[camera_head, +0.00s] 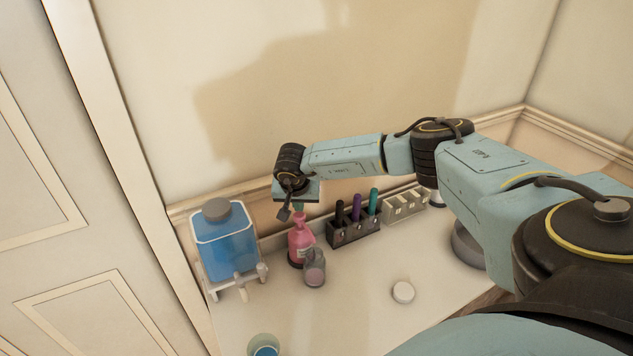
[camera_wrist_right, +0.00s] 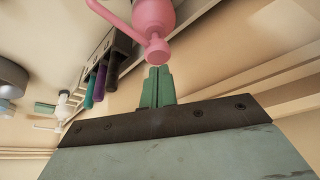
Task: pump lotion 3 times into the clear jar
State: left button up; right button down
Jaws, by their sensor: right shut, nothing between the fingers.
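The pink lotion bottle (camera_head: 300,242) stands upright near the wall. The clear jar (camera_head: 315,272) stands in front of it, with something pinkish inside. My right gripper (camera_head: 298,206) points down above the bottle, shut and empty. In the right wrist view its green fingertips (camera_wrist_right: 160,74) lie together close to the round top of the pink pump (camera_wrist_right: 157,50); whether they touch it I cannot tell. The pump's spout (camera_wrist_right: 112,16) reaches to the upper left there. The jar is not clearly visible in the wrist view. My left gripper is out of view.
A blue liquid dispenser (camera_head: 224,247) on a white stand is left of the bottle. A dark holder (camera_head: 352,234) with several coloured pens and a pale slotted block (camera_head: 405,206) stand to the right. A white round lid (camera_head: 403,292) lies on the open counter. A blue-filled cup (camera_head: 263,345) is in front.

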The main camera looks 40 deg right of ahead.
jog(key=shift+r, duration=0.1)
notch_tip(320, 180, up, 6)
jog(key=p, duration=0.4)
jog(key=shift+p, duration=0.35)
dwell(0.4)
